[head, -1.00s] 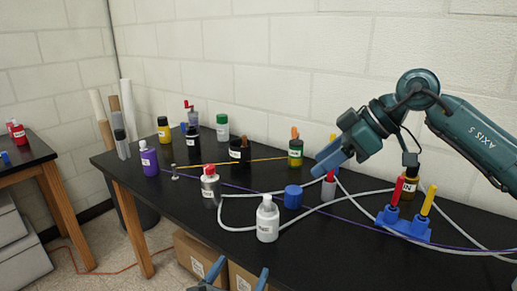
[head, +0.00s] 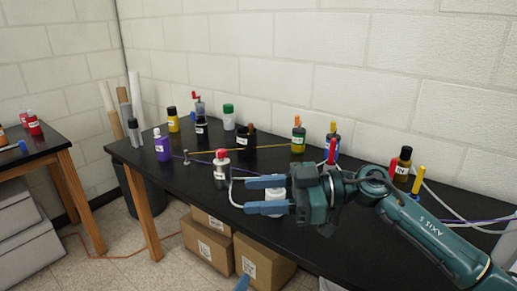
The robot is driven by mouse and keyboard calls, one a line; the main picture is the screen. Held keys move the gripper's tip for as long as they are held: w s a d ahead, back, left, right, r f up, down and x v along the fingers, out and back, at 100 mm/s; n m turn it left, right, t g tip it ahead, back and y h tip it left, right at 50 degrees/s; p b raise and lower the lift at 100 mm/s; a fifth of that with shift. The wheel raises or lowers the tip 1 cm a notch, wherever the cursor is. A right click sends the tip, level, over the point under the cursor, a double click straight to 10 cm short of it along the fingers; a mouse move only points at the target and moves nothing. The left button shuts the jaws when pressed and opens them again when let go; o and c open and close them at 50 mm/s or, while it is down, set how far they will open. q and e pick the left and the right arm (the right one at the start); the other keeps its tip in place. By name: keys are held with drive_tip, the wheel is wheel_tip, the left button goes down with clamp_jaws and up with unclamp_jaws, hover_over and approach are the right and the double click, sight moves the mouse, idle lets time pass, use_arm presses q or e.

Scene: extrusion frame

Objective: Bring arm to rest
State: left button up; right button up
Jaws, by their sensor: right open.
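My right gripper (head: 250,195) reaches in from the right over the front of the black table (head: 330,255), its two blue fingers apart and pointing left. Part of a white bottle (head: 275,194) shows between the fingers; I cannot tell whether they touch it or are above it. The right arm (head: 420,230) stretches low across the table's right part and hides things behind it. A small blue tip (head: 243,283) at the bottom edge looks like part of my left gripper; its opening cannot be seen.
A red-capped bottle (head: 221,167) stands just left of the right fingers. A purple bottle (head: 162,147), a green-capped bottle (head: 228,118) and several others stand farther back. A pale hose (head: 236,190) lies near the fingers. Cardboard boxes (head: 207,246) sit under the table.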

drive_tip(key=s+d+f+m+t+h+p, duration=0.25)
drive_tip(key=d+f+m+t+h, duration=0.25)
drive_tip(key=f+m+t, duration=0.4)
drive_tip(key=s+d+f+m+t+h+p, duration=0.1)
drive_tip(key=s+d+f+m+t+h, duration=0.2)
drive_tip(key=d+f+m+t+h, duration=0.55)
use_arm(q)
drive_tip(key=s+a+f+n+g, duration=0.1)
drive_tip(key=s+n, duration=0.3)
drive_tip(key=n, duration=0.5)
drive_tip(key=s+a+f+n+g+y, duration=0.1)
drive_tip(key=s+a+f+n, duration=0.3)
drive_tip(key=n, duration=0.5)
drive_tip(key=s+a+f+n+g, duration=0.2)
drive_tip(key=s+n, duration=0.3)
drive_tip(key=n, duration=0.3)
drive_tip(key=shift+s+a+f+n, duration=0.15)
drive_tip(key=shift+a+f+n, duration=0.3)
drive_tip(key=shift+f, duration=0.1)
use_arm(e)
drive_tip(key=s+f+n+g, duration=0.1)
drive_tip(key=s+f+g, duration=0.6)
drive_tip(key=s+f, duration=0.5)
drive_tip(key=shift+d+f, duration=0.15)
drive_tip(key=shift+f, duration=0.55)
